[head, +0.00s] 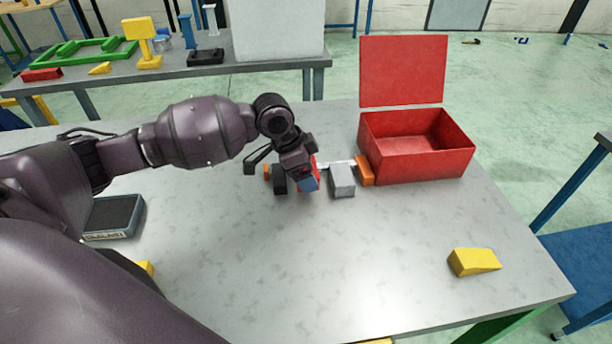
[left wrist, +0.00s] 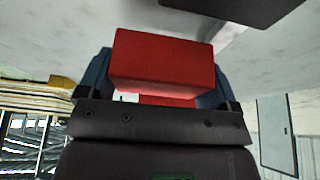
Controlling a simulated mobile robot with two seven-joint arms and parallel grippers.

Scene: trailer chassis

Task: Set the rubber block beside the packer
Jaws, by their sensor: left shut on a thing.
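My left gripper (head: 308,178) is shut on a red block (left wrist: 162,62), which sits between its blue fingertips in the left wrist view. In the head view only a sliver of this red block (head: 315,168) shows behind the fingers, low over the table. A black block (head: 280,181) stands just left of the gripper. A grey block (head: 342,181) stands just to its right, with an orange block (head: 365,171) beside it. Which of these is the packer I cannot tell by looks. My right gripper is not in view.
An open red box (head: 420,158) with its lid up stands behind and right on the grey table (head: 330,260). A yellow wedge (head: 474,262) lies at the front right. A dark-topped scale-like device (head: 114,216) is at left. The middle front of the table is clear.

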